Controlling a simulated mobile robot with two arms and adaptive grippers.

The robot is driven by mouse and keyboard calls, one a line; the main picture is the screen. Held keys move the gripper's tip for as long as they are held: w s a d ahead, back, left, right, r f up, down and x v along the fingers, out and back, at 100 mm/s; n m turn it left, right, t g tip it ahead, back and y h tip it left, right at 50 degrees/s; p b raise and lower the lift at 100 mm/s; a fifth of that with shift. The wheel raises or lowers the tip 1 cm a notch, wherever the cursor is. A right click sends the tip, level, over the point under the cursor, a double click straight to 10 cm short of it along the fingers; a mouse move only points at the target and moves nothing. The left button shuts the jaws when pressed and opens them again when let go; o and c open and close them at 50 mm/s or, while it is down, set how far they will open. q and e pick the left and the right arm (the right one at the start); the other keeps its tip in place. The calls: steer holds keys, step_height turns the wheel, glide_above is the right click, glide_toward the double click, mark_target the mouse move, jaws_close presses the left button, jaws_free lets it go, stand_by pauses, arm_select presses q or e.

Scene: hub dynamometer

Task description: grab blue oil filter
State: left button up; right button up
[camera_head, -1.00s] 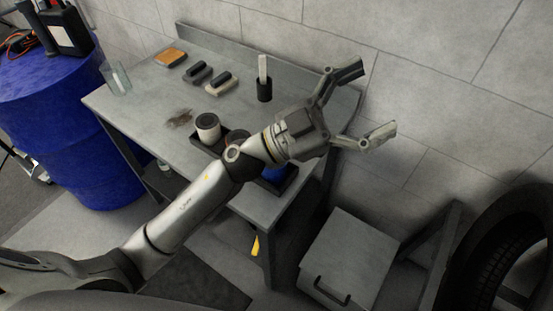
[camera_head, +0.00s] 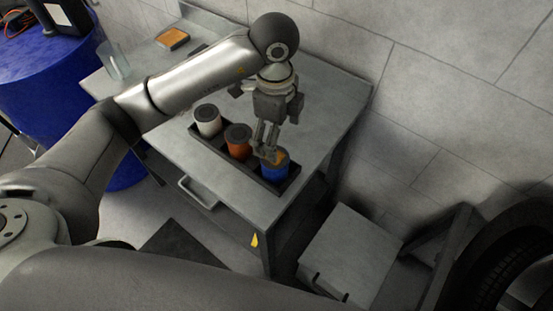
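The blue oil filter (camera_head: 274,170) stands upright at the right end of a dark tray (camera_head: 222,157) on the grey workbench. It has an orange-tan top, partly covered by a fingertip. My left gripper (camera_head: 268,150) points down at the filter's upper left edge. Its fingers look close together from this angle, so I cannot tell how far open they are or whether they touch the filter. An orange filter (camera_head: 237,139) and a white filter (camera_head: 206,120) stand to the left in the same tray. My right gripper is out of view.
The workbench (camera_head: 325,95) has free room to the right of the gripper. A clear glass (camera_head: 116,62) and an orange sponge-like block (camera_head: 172,38) are at the back left. A blue drum (camera_head: 45,85) stands left, a grey box (camera_head: 350,250) right.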

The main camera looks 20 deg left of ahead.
mark_target(275, 166)
arm_select(q)
steer(key=shift+a+f, duration=0.25)
steer(key=shift+f, duration=0.05)
step_height(275, 166, down, 4)
steer(key=shift+f+p, duration=0.25)
steer(key=shift+p, duration=0.15)
steer(key=shift+w+f+p, duration=0.1)
steer(key=shift+f+p, duration=0.25)
steer(key=shift+f, duration=0.3)
step_height(275, 166, down, 4)
steer(key=shift+w+f+p, duration=0.1)
steer(key=shift+w+p, duration=0.05)
steer(key=shift+p, duration=0.45)
steer(key=shift+c, duration=0.4)
steer(key=c, duration=1.6)
